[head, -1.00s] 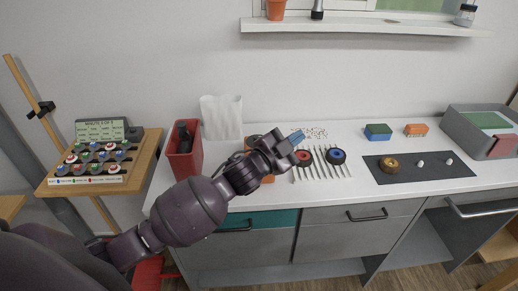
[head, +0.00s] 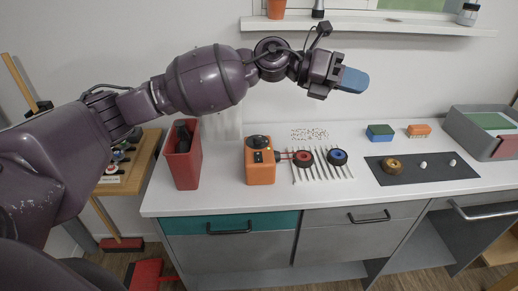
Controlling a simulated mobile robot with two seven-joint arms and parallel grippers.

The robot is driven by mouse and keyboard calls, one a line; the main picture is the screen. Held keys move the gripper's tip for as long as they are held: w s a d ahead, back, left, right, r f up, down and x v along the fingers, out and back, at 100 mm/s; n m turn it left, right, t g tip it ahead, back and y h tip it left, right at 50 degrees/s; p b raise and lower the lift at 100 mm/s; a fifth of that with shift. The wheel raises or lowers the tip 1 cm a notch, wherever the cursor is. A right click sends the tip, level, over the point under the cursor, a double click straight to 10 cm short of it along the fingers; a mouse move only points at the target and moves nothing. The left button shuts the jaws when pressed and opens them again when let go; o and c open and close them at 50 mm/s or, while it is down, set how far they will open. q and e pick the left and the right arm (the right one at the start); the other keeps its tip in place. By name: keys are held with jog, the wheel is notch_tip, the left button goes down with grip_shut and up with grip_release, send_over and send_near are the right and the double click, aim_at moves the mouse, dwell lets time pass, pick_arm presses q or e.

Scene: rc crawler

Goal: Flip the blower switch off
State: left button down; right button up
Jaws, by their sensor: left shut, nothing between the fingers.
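An orange box-shaped device (head: 260,172) with a dark dial on top and a small black switch panel (head: 258,157) on its front stands on the white counter. I take it to be the blower; the switch's position is too small to tell. A red lead runs from its right side toward a red-centred dark wheel (head: 303,158). My left gripper (head: 352,80) is raised high above the counter, up and right of the orange device and apart from it. Its blue fingertips are together and hold nothing. My right gripper is out of view.
A red bin (head: 185,165) stands left of the orange device. A blue-centred wheel (head: 338,157) sits on the white ribbed rack. A dark mat (head: 440,170) with small parts lies right. A wall shelf (head: 370,28) hangs above. The counter's front strip is clear.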

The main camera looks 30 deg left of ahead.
pick_arm(q)
jog(key=w+a+f+m+y, duration=0.2)
jog(key=a+f+m+y, duration=0.2)
jog(key=a+f+y, duration=0.45)
jog(key=g+y, duration=0.2)
jog(key=y, duration=0.6)
send_over(258, 154)
jog(key=s+d, duration=0.1)
jog(key=s, duration=0.1)
jog(key=shift+f, duration=1.55)
jog(key=shift+w+d, duration=0.1)
jog(key=shift+w, duration=0.1)
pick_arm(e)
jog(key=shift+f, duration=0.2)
pick_arm(q)
jog(key=f, duration=0.4)
jog(key=w+f, duration=0.1)
jog(key=f, duration=0.7)
jog(key=shift+w+a+f, duration=0.15)
jog(key=shift+a+f, duration=0.1)
jog(key=shift+a, duration=0.15)
jog(key=shift+f, duration=0.65)
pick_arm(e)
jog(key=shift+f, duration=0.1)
